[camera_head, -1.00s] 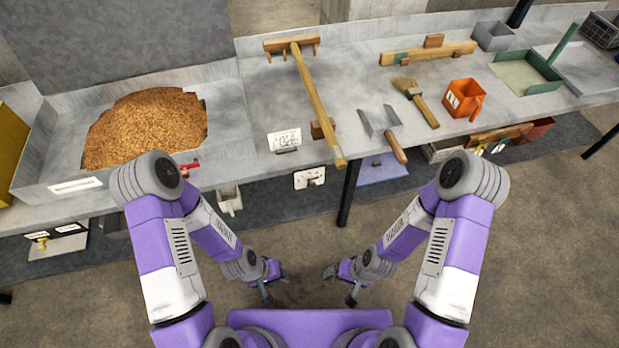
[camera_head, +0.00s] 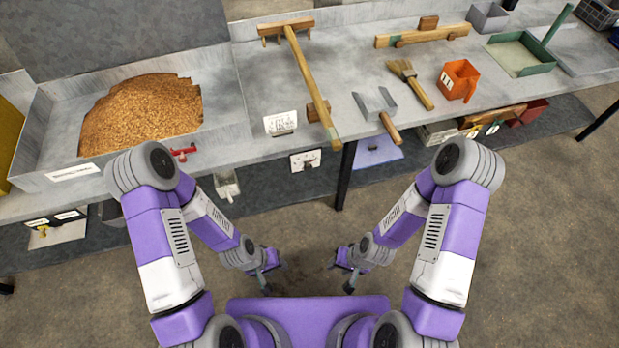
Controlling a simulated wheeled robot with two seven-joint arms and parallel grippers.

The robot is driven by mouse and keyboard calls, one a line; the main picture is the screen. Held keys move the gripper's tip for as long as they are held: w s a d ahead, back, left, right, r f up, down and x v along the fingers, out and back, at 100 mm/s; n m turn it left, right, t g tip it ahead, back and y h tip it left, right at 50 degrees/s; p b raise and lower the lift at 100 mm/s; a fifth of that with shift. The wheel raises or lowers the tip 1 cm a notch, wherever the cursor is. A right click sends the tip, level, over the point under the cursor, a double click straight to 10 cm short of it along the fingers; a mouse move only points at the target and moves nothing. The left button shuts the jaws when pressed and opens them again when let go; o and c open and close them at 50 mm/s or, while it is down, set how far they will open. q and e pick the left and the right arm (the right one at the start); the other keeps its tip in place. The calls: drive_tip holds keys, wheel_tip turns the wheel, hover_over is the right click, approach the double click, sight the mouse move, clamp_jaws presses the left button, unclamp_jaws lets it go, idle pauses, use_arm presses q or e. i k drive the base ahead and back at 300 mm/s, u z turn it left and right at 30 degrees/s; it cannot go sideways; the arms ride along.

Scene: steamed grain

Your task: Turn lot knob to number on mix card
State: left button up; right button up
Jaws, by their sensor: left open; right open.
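A small white card with dark writing, likely the mix card (camera_head: 281,123), stands near the bench's front edge. Its writing is too small to read. Below it on the bench front is a white plate with dark marks, likely the lot knob's dial (camera_head: 305,161). Its setting cannot be made out. My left gripper (camera_head: 273,275) is open and empty, low over the floor in front of the bench. My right gripper (camera_head: 342,276) is also open and empty, to its right. Both are well apart from the dial and the card.
A tray of brown grain (camera_head: 140,117) with a red valve handle (camera_head: 183,152) is at left. A wooden rake (camera_head: 308,75), a scraper (camera_head: 380,110), a brush (camera_head: 412,83) and an orange scoop (camera_head: 458,80) lie on the bench (camera_head: 350,70). A bench leg (camera_head: 345,175) stands right of the dial.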

sight(308, 168)
drive_tip(key=k, duration=0.4)
drive_tip(key=u, duration=1.05)
drive_tip(key=i, duration=1.05)
drive_tip(key=z, duration=1.75)
